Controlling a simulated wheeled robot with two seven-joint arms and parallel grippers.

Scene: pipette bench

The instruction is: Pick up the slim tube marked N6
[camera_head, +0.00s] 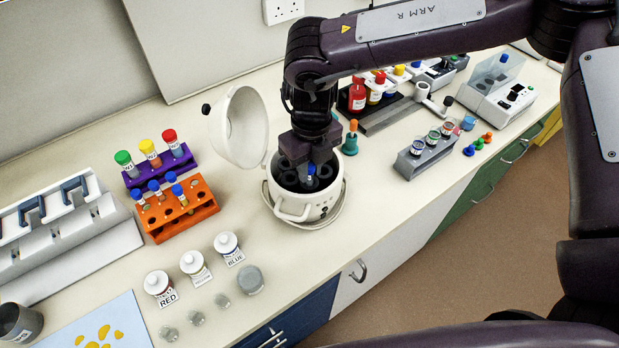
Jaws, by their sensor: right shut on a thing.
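My right gripper (308,172) reaches down into the open white round centrifuge (316,208). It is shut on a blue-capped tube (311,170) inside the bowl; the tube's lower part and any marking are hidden. Several slim blue-capped tubes stand in the orange rack (196,212) to the left. Their markings are too small for me to read, so I cannot tell which tube is N6. My left gripper is not in view.
The centrifuge lid (245,125) stands open on the left. A purple rack (186,165) with green, yellow and red-capped tubes is behind the orange rack. Labelled white bottles (196,267) stand in front. A grey rack (424,158) of jars is at right.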

